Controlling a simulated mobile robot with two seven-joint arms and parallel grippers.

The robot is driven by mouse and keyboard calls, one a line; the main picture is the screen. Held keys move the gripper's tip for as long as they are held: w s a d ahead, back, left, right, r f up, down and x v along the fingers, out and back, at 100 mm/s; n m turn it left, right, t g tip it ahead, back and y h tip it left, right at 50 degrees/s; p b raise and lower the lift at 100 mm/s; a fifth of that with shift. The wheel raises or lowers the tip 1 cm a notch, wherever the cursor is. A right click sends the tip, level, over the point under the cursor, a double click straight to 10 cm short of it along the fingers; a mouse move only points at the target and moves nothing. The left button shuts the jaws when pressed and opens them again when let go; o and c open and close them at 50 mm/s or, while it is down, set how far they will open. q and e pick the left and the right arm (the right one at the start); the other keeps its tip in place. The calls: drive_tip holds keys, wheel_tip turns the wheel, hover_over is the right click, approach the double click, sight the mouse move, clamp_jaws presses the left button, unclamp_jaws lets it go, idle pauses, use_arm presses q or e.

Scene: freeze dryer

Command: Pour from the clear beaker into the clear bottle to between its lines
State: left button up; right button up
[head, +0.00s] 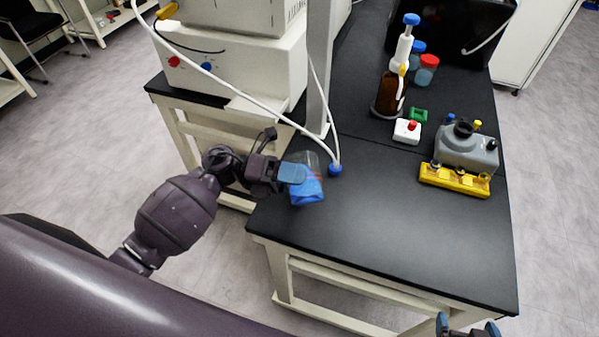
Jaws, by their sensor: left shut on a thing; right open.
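My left gripper (292,174) is shut on a clear vessel, seemingly the clear beaker (309,192), near the left edge of the black bench. Blue liquid fills its lower part, and small red marks show at the liquid's upper edge. I cannot tell whether these marks belong to the beaker or to the clear bottle overlapping it; no separate clear bottle can be made out. The blue fingers hide the vessel's left side. My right gripper (467,328) is open and empty at the bottom edge, its fingers spread apart.
On the black bench (390,235) stand a brown dispenser bottle (391,95), a red-capped jar (427,71), a grey jug (468,150), a yellow rack (455,180) and a white box with a red button (407,131). A white tube hangs beside a grey post (319,75). The bench front is clear.

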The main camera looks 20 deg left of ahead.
idle(0.4)
drive_tip(key=shift+w+r, duration=0.2)
drive_tip(key=shift+w, duration=0.15)
use_arm(q)
drive_tip(key=shift+w+r, duration=0.1)
use_arm(e)
drive_tip(key=shift+s, duration=0.15)
drive_tip(key=shift+s+f, duration=0.1)
drive_tip(key=shift+s, duration=0.2)
